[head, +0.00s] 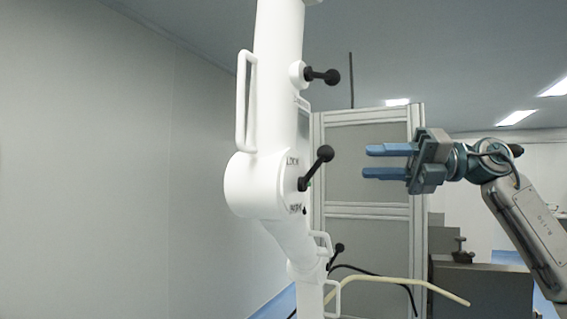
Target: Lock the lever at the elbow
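A white jointed arm stands upright left of centre, and its elbow (252,186) is a thick round joint with dark lettering. A black ball-ended lever (317,166) sits on the right side of the elbow and points up and to the right. My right gripper (374,161) comes in from the right at about the lever's height. Its two blue fingers are apart, point left and have nothing between them. A clear gap in the picture separates the fingertips from the lever's ball. My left gripper is not in view.
Another black lever (322,75) sticks out above the elbow, and a third (337,249) is below. A white handle (241,103) is on the upper link. A framed grey cabinet (368,226) stands behind. A cream tube (400,280) crosses below. The left side is clear.

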